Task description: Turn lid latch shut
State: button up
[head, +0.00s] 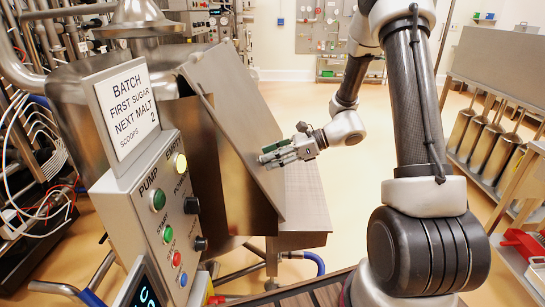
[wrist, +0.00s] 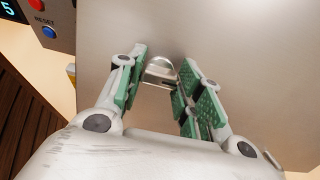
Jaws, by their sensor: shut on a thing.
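The hopper lid (head: 232,100) is a flat grey metal panel, standing tilted on the hopper in the head view. Its plain face fills much of the wrist view (wrist: 235,40). The lid latch (wrist: 160,70) is a small rounded metal piece on that face, between my fingers in the wrist view. My gripper (head: 265,153) reaches the lid's face from the right, with green finger pads. In the wrist view my gripper (wrist: 163,62) is shut on the latch, one finger on each side. The latch is hidden by the fingers in the head view.
A control panel (head: 165,215) with buttons and knobs stands left of the lid, under a white batch sign (head: 125,107). A metal step or platform (head: 305,200) is below my gripper. A rack with metal cylinders (head: 485,140) stands right. Open floor lies behind.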

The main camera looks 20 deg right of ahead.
jog(key=shift+n, duration=0.3)
jog(key=n, duration=0.4)
jog(key=shift+n+g, duration=0.3)
jog(key=n, duration=0.4)
jog(key=shift+n, duration=0.4)
jog(key=n, duration=0.4)
jog(key=shift+n+g+h, duration=0.3)
jog(key=shift+g, duration=0.1)
jog(key=shift+n, duration=1.9)
jog(key=o, duration=1)
